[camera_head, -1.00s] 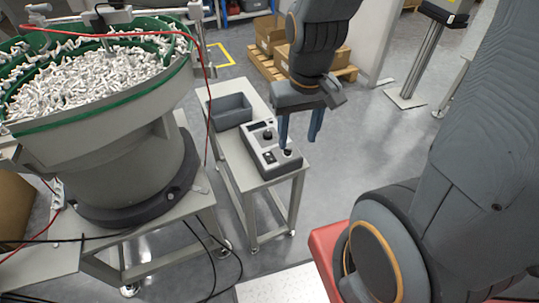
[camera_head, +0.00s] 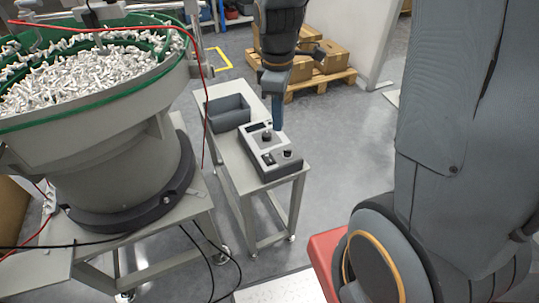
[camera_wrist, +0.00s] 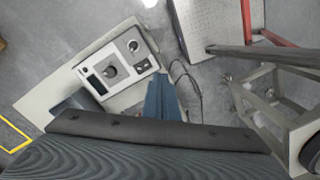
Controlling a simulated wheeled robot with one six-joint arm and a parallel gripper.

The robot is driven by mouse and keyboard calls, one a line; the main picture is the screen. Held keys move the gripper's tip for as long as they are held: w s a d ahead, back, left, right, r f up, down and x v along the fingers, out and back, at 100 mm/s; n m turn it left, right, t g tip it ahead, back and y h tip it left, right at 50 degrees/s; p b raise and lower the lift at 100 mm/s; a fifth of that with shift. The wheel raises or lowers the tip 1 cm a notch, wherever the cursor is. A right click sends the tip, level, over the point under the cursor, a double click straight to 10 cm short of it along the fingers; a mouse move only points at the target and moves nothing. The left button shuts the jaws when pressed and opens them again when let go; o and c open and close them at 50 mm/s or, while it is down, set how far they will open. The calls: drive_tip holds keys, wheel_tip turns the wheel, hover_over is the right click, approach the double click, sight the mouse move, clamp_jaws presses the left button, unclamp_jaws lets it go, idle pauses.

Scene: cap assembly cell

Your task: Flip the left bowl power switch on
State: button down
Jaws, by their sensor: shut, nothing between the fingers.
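The grey control box (camera_head: 264,146) stands on a small side table beside the left bowl feeder (camera_head: 115,145). It carries a large black knob (camera_head: 267,137), a smaller knob (camera_head: 287,154) and a dark rocker switch (camera_head: 268,158). In the wrist view the fingers (camera_wrist: 162,98) are beside the box, clear of the switch. The switch's position is too small to tell.
A grey open bin (camera_head: 229,112) sits behind the box on the side table (camera_head: 240,172). Cables hang between the feeder stand and this table. A pallet with cardboard boxes (camera_head: 325,58) is at the back. The floor right of the table is clear.

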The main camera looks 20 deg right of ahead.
sight(270, 161)
drive_tip(key=w+a+f+n+b, duration=0.1)
drive_tip(key=w+f+n, duration=0.2)
drive_tip(key=w+n, duration=0.2)
drive_tip(key=shift+w+n+g, duration=0.3)
drive_tip(key=shift+n+g, duration=0.1)
drive_tip(key=shift+n, duration=0.9)
drive_tip(key=shift+a, duration=0.1)
drive_tip(key=f, duration=0.4)
drive_tip(key=s+f+p, duration=0.1)
drive_tip(key=f, duration=0.9)
drive_tip(key=shift+s, duration=0.35)
drive_tip(key=shift+s+f+p, duration=0.1)
drive_tip(key=shift+p, duration=0.2)
